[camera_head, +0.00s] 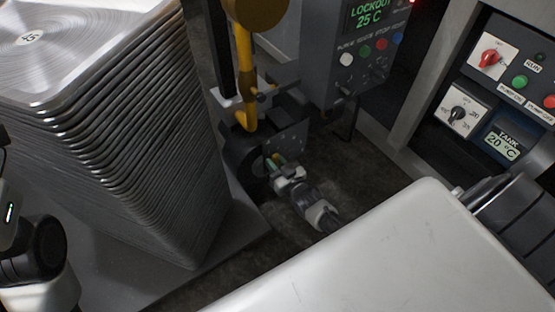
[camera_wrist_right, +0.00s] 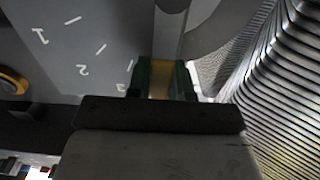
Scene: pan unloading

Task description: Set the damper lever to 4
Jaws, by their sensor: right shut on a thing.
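The damper's grey scale plate (camera_wrist_right: 55,75) fills the upper left of the right wrist view, with white tick marks and the numbers 1, 2 and 3. My right gripper (camera_head: 277,164) reaches down to the damper plate (camera_head: 293,137) in the head view. Its green fingertips (camera_wrist_right: 163,88) are shut on the brass-coloured damper lever (camera_wrist_right: 161,70). The lever stands just right of the 3, which is partly covered by the gripper. No 4 is visible, so the exact setting cannot be read. My left gripper is out of view; only part of that arm shows at the left edge.
A tall stack of metal pans (camera_head: 140,120) stands close left of the damper. A yellow pipe (camera_head: 244,75) runs down behind it. A control box (camera_head: 350,50) reading LOCKOUT 25 C hangs above right.

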